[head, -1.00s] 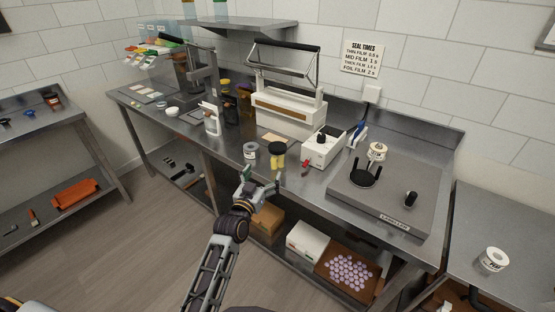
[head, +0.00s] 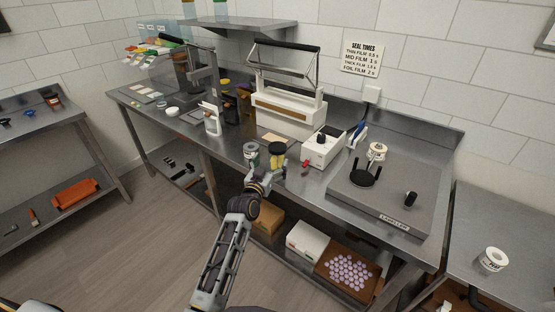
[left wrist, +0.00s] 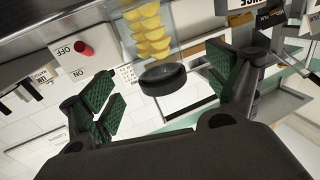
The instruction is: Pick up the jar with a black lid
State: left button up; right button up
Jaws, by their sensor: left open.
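The jar with a black lid (head: 278,150) stands near the front edge of the steel bench in the head view, with yellow contents. In the left wrist view, which looks upside down, the clear jar holds a stack of yellow pieces (left wrist: 150,30) and its round black lid (left wrist: 163,76) faces me. My left gripper (head: 267,171) is open and empty just in front of the jar. In the left wrist view its green-padded fingers (left wrist: 170,92) are spread to either side of the lid, apart from it. My right gripper is not in view.
A sealer (head: 290,108) is behind, and a grey labeller plate (head: 390,197) lies further right.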

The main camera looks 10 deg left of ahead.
aim_at(274, 159)
pick_arm(q)
jog(key=shift+w, duration=0.6)
jog(key=shift+d, duration=0.1)
jog(key=shift+w+d, duration=0.2)
jog(key=shift+w, duration=0.55)
jog(key=shift+w+d, duration=0.15)
jog(key=shift+w, duration=1.65)
jog(key=c, duration=1.1)
